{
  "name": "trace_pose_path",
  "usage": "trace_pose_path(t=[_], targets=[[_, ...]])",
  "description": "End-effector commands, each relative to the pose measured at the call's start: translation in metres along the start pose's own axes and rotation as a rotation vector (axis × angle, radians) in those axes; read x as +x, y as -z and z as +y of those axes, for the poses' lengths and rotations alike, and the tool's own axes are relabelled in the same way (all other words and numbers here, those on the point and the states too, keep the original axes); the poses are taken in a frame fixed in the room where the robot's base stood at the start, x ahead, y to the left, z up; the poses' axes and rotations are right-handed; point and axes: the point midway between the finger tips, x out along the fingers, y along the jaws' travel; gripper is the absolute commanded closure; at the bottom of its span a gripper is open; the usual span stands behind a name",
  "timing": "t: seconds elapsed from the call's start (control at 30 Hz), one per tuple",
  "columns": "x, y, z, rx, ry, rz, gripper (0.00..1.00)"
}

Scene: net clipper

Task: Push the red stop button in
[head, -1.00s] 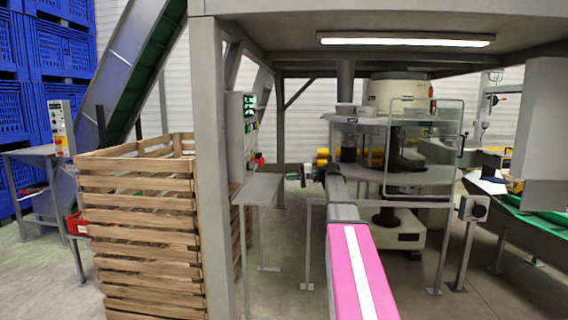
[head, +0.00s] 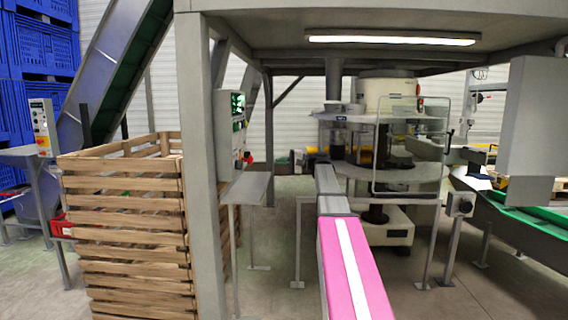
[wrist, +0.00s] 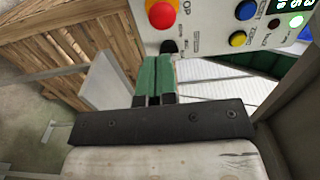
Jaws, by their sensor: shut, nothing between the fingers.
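The red stop button (wrist: 161,13) is a round red cap on a yellow ring at the top of the wrist view, on a pale control panel (wrist: 204,28). The panel (head: 224,139) also shows in the head view on the grey post, with a small red knob (head: 249,157) at its lower right. My gripper (wrist: 157,60) has green fingers pressed together and empty. Its tips lie below the red button in the wrist view, close to a black knob (wrist: 169,46). The button stands out apart from the fingers.
Blue (wrist: 245,10) and yellow (wrist: 237,39) buttons sit right of the red one. A grey shelf (head: 246,187) juts out below the panel. A slatted wooden crate (head: 125,220) stands left of the post. A railing (head: 298,240) stands near my arm.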

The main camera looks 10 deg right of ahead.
Motion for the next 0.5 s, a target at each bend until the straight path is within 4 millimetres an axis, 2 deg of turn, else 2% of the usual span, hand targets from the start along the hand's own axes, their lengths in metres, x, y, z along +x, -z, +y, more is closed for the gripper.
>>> trace_pose_path(t=[0.03, 0.3, 0.5], targets=[[0.011, -0.001, 0.000, 0.000, 0.000, -0.003, 1.00], [0.061, 0.000, 0.000, 0.000, 0.000, -0.002, 1.00], [0.086, 0.000, 0.000, 0.000, 0.000, -0.001, 1.00]])
